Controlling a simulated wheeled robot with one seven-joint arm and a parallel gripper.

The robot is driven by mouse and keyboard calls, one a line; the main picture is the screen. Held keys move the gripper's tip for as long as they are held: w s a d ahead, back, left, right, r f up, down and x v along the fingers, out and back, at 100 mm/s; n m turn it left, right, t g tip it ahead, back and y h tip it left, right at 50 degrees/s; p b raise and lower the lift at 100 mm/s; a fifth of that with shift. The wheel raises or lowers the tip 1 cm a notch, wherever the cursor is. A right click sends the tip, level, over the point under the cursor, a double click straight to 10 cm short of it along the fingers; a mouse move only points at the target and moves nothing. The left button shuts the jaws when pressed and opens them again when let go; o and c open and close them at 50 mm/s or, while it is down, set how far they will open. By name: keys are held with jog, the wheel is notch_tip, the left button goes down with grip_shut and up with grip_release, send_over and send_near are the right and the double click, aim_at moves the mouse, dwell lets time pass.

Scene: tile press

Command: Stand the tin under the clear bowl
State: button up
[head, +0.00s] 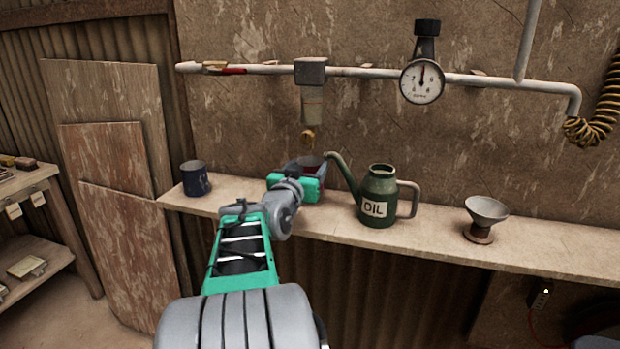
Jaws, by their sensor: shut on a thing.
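The clear bowl (313,103) hangs under a grey block on the wall pipe, with a brass-coloured fitting (308,137) below it. My gripper (308,174) is at the shelf's back, below the bowl, and is shut on the tin (312,161). Only the tin's open rim and part of its dark reddish side show; the green gripper body hides the rest. The tin is roughly beneath the brass fitting. I cannot tell whether its base touches the shelf.
A green oil can (378,197) stands close on the right, its spout leaning towards the tin. A dark blue mug (196,179) stands on the shelf (540,246) to the left. A grey funnel (485,212) is further right. A round gauge (422,81) hangs on the pipe.

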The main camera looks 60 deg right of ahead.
jog(key=shift+w+d, duration=0.1)
jog(key=shift+d, duration=0.65)
jog(key=shift+d+f+b, duration=0.1)
jog(key=shift+f+b, duration=0.25)
jog(key=shift+f, duration=1.4)
jog(key=shift+f, duration=0.1)
jog(key=shift+f+b, duration=0.15)
jog(key=shift+b, duration=0.15)
jog(key=o, duration=1.5)
jog(key=shift+r+p, duration=0.4)
jog(key=shift+p, duration=0.05)
jog(key=a, duration=0.4)
jog(key=s+a, duration=0.1)
jog(key=a, duration=0.7)
jog(key=shift+s+f, duration=0.15)
jog(key=shift+s, duration=0.25)
